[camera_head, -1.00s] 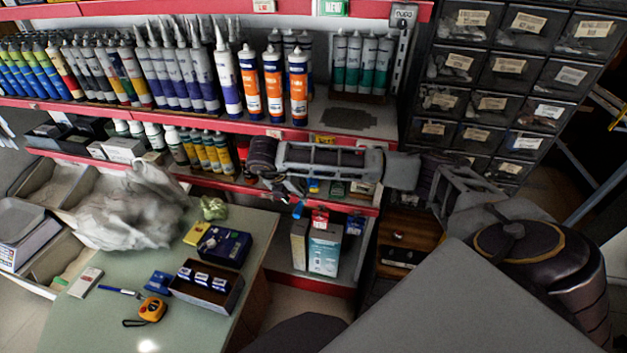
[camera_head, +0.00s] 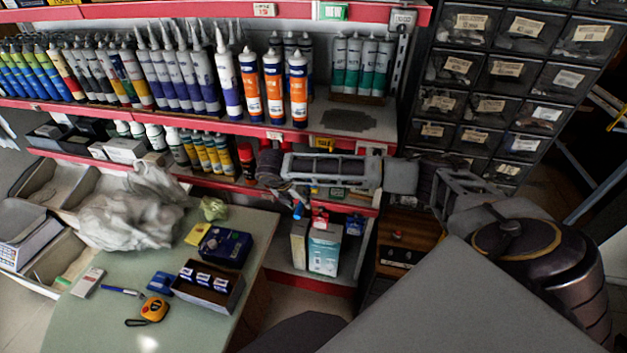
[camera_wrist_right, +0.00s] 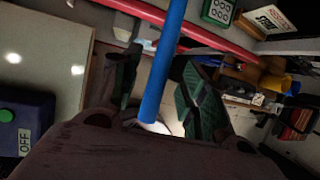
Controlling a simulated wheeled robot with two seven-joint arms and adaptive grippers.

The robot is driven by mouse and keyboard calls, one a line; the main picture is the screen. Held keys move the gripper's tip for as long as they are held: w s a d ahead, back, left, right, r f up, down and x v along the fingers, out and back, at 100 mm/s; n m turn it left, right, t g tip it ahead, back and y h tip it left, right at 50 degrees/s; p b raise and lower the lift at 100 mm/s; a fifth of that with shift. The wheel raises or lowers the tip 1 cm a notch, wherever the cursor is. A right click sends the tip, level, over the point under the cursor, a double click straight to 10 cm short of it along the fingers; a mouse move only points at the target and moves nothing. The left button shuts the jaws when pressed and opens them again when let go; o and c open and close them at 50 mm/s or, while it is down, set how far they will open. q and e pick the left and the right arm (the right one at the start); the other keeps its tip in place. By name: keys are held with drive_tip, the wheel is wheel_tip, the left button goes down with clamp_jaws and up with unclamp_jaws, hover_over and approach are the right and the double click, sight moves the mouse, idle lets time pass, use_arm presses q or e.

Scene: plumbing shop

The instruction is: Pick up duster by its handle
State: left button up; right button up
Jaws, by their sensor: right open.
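The duster shows as a blue rod-like handle (camera_wrist_right: 168,60), which crosses the right wrist view from the top edge to near the gripper's palm. In the head view a small blue piece of it (camera_head: 298,210) shows just below my right gripper (camera_head: 283,192). The duster's head is not clear in either view. My right gripper (camera_wrist_right: 160,88) is open, with one finger on each side of the blue handle in the wrist view. A gap shows on the left side; I cannot tell whether the right finger touches it. My left gripper is not in view.
The red-edged shelf (camera_head: 215,115) with several tubes stands close behind my right arm. Boxes (camera_head: 323,250) stand on the lower shelf. A table (camera_head: 105,315) at left holds a grey bag (camera_head: 135,215), a dark blue box (camera_head: 222,247) and a tape measure (camera_head: 153,311). Drawers (camera_head: 500,70) stand at right.

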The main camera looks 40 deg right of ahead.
drive_tip(key=shift+x, duration=0.9)
clamp_jaws()
